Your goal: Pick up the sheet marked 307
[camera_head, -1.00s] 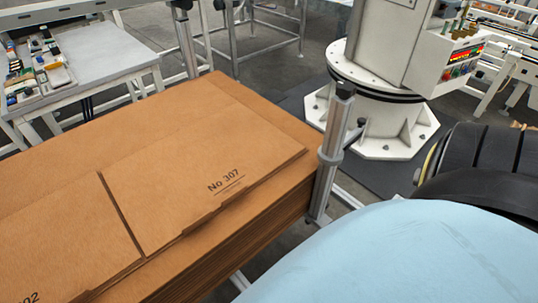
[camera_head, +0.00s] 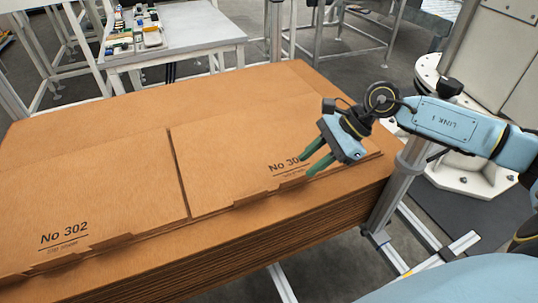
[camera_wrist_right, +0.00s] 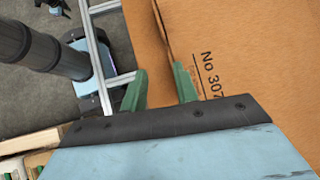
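The sheet marked 307 (camera_head: 235,165) is a brown cardboard sheet lying flat on top of the stack, on the right. In the head view my right gripper (camera_head: 308,164) covers the last part of its number. In the right wrist view the sheet (camera_wrist_right: 265,60) reads "No 307" in full. My right gripper (camera_wrist_right: 160,75) has two green fingers spread apart with nothing held. It is at the sheet's front edge, near the label; whether it touches is unclear. My left gripper is not in view.
A sheet marked 302 (camera_head: 100,190) lies to the left, with a narrow gap between. The tall cardboard stack (camera_head: 250,250) is beneath. A grey metal post (camera_head: 395,200) stands at its right corner. A white table (camera_head: 195,35) with small parts is behind.

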